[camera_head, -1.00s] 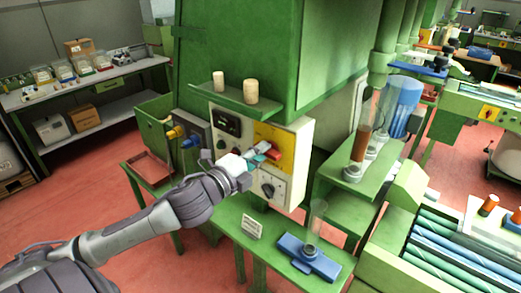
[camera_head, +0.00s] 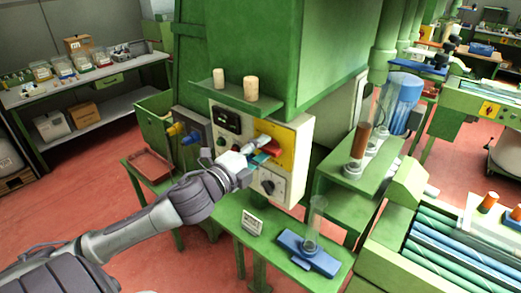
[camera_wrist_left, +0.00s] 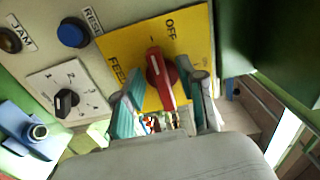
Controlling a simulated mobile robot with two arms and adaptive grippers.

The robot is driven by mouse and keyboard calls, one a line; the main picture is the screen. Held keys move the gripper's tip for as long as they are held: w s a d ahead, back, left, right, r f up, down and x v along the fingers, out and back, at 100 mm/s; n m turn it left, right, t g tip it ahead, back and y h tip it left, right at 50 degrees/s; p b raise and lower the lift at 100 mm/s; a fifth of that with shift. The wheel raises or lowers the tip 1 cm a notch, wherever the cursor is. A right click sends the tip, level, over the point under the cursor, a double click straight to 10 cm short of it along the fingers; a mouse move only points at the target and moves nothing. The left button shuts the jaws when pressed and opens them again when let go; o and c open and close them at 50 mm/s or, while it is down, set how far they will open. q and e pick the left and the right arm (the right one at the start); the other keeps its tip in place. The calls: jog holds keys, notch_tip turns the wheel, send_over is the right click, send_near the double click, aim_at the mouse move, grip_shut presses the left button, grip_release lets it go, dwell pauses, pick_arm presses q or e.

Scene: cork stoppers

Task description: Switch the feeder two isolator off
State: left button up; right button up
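The isolator is a red handle (camera_wrist_left: 160,80) on a yellow plate (camera_wrist_left: 112,46) with "OFF" and a partly hidden "FEED" label. In the left wrist view the handle points roughly down the picture between my fingers. In the head view the red handle (camera_head: 271,149) and yellow plate (camera_head: 287,156) are on the front of a control box. My left gripper (camera_wrist_left: 166,108) is open, with one finger on each side of the handle and gaps showing. In the head view my left gripper (camera_head: 260,152) is at the plate. My right gripper is not in view.
A black rotary knob (camera_wrist_left: 66,102) and a blue button (camera_wrist_left: 72,34) sit beside the plate. A green shelf (camera_head: 235,96) with two corks is above the box. A blue fixture (camera_head: 308,254) with a clear tube stands on the green bench below.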

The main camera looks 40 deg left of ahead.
pick_arm(q)
jog(key=s, duration=0.7)
jog(key=shift+s+a, duration=0.25)
jog(key=shift+a, duration=0.05)
dwell(0.5)
